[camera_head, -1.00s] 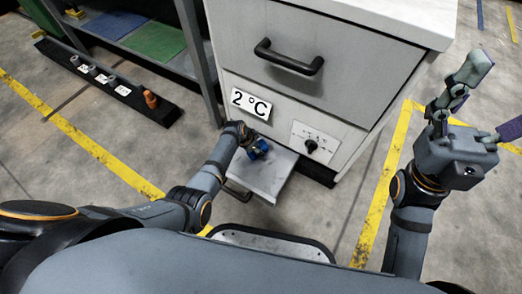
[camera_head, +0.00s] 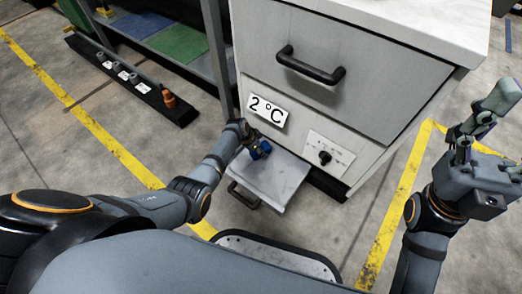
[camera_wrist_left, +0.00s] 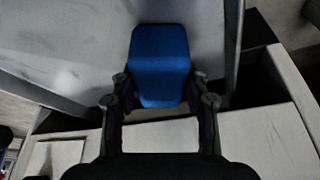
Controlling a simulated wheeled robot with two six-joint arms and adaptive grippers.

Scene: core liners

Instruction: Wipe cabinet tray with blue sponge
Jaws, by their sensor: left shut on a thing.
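The cabinet tray (camera_head: 287,187) is a pale grey sheet pulled out low at the front of the white cabinet. It also fills the upper part of the left wrist view (camera_wrist_left: 75,45), with dark smudges on it. My left gripper (camera_head: 254,146) is over the tray's inner left part, near the cabinet front. In the left wrist view, its fingers (camera_wrist_left: 160,95) are shut on the blue sponge (camera_wrist_left: 160,55). The sponge (camera_head: 262,149) is at the tray's surface; whether it touches cannot be told. My right gripper (camera_head: 500,130) is raised at the right, open and empty, partly cut off.
The cabinet (camera_head: 375,50) has a drawer with a black handle (camera_head: 310,66), a 2 °C label (camera_head: 267,110) and a dark knob (camera_head: 325,157). A shelf with green (camera_head: 178,43) and blue mats stands left. A black rack (camera_head: 130,80) lies on the floor.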

